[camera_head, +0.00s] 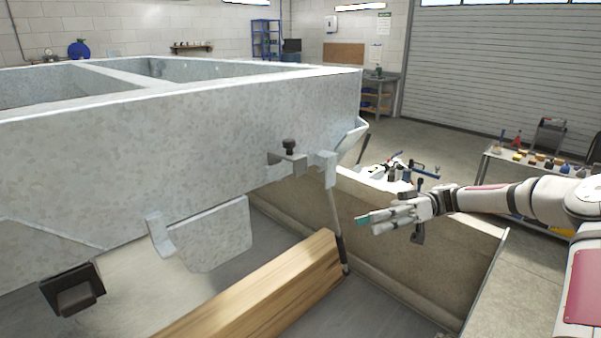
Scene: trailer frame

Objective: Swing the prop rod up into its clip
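The prop rod (336,222) hangs steeply down, slightly tilted, from a grey bracket (325,168) at the right end of the galvanized trailer frame (180,140). Its lower part is dark and ends near a wooden beam. A light grey hook-shaped piece (158,236) on the frame's lower edge, well left of the rod, may be the clip; I cannot tell for sure. My gripper (363,220) points left, just right of the rod in the picture, and appears apart from it. Its teal fingertips look close together, but their opening is unclear.
The wooden beam (270,290) lies below the frame. A bracket with a black knob (289,147) juts out left of the rod's top. A low tan wall (400,250) runs behind the rod and below my gripper. A bench with small items (545,165) stands at right.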

